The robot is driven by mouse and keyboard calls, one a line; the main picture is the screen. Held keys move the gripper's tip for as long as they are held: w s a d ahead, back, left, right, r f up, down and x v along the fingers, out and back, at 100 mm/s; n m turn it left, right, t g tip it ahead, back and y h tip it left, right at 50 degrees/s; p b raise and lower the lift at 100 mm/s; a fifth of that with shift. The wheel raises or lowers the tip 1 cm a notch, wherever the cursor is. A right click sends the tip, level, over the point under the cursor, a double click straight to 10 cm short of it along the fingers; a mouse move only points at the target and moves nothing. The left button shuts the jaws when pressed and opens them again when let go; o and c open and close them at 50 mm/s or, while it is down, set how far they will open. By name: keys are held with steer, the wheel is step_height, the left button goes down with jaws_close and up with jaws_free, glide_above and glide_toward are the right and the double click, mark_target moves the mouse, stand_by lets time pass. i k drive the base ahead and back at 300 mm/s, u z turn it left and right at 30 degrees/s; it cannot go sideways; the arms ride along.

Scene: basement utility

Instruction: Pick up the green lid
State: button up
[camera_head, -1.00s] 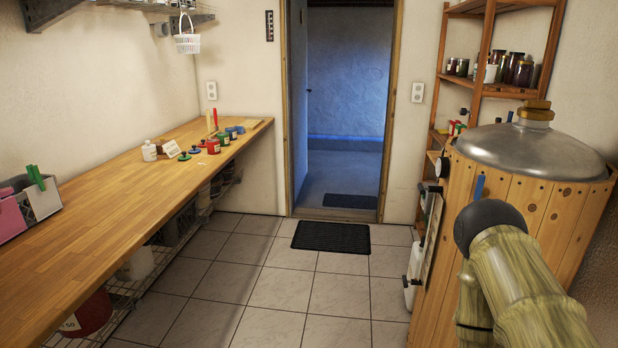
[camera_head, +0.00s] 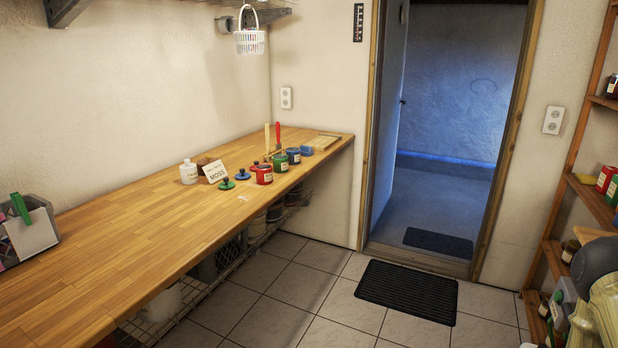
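The green lid (camera_head: 226,184) lies on the wooden workbench (camera_head: 135,240), near its front edge and just in front of a small white sign reading MOSS (camera_head: 215,171). It is a low disc with a knob. A blue lid (camera_head: 242,175) lies right behind it, and a red jar (camera_head: 264,174) stands to its right. A green jar (camera_head: 281,163) stands farther back. My gripper is not in view; only part of my arm shows at the lower right edge, far from the lid.
A white bottle (camera_head: 188,171) stands left of the sign. A blue jar (camera_head: 293,156) and a wooden board (camera_head: 324,142) are at the bench's far end. A grey box (camera_head: 33,236) sits at the near left. Open tiled floor and a black mat (camera_head: 408,291) lie right of the bench.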

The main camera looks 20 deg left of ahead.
mark_target(226, 183)
steer(key=i, duration=1.7)
steer(key=u, duration=2.25)
